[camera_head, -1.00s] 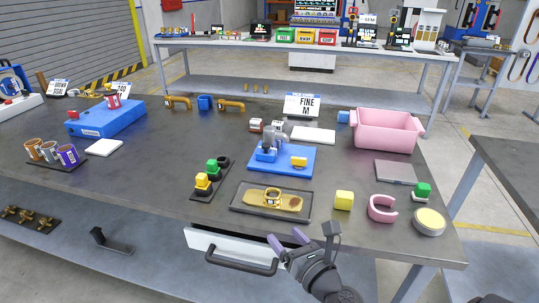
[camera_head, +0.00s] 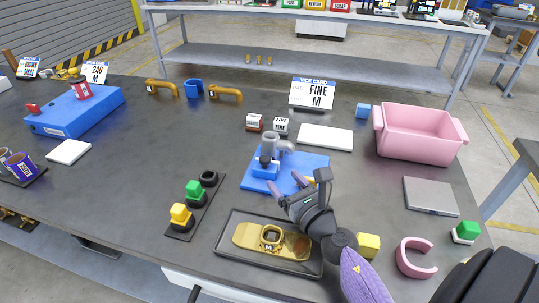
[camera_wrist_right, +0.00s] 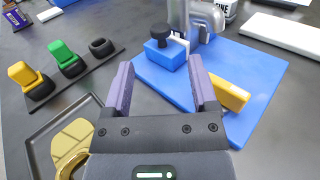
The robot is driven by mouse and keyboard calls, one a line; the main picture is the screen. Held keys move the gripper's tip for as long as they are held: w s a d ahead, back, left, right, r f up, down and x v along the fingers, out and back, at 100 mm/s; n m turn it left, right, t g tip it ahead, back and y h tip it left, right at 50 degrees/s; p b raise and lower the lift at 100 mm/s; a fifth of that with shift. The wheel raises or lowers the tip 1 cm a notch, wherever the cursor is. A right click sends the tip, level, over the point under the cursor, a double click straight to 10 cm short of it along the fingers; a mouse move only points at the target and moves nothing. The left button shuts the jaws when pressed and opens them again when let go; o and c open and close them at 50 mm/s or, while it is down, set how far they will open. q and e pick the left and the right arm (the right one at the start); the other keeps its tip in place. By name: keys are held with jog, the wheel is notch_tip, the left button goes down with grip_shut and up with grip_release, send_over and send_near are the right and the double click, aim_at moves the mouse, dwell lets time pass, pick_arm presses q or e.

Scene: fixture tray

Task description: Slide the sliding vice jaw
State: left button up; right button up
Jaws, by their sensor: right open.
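A blue vice plate (camera_head: 305,165) lies on the table and also shows in the right wrist view (camera_wrist_right: 262,70). On it stand a small blue block with a black knob (camera_wrist_right: 165,54), which looks like the sliding jaw, and a grey upright part (camera_head: 270,142). A yellow-orange bar (camera_wrist_right: 228,93) lies on the plate, partly hidden by my right gripper in the head view. My right gripper (camera_head: 294,198) is open and empty. Its purple fingers (camera_wrist_right: 160,68) point toward the blue block, which appears just beyond the fingertips; contact cannot be told. My left gripper is not in view.
A strip with green, yellow and black pieces (camera_head: 193,205) is to the left. A pink bin (camera_head: 420,140), grey pad (camera_head: 430,196), yellow cube (camera_head: 368,245) and pink C-shaped piece (camera_head: 408,262) are to the right.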

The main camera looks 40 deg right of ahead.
aim_at(268, 161)
jog(key=w, duration=0.7)
jog(key=shift+w+d+b, duration=0.25)
jog(key=shift+d+b, duration=0.05)
grip_shut()
dwell(0.9)
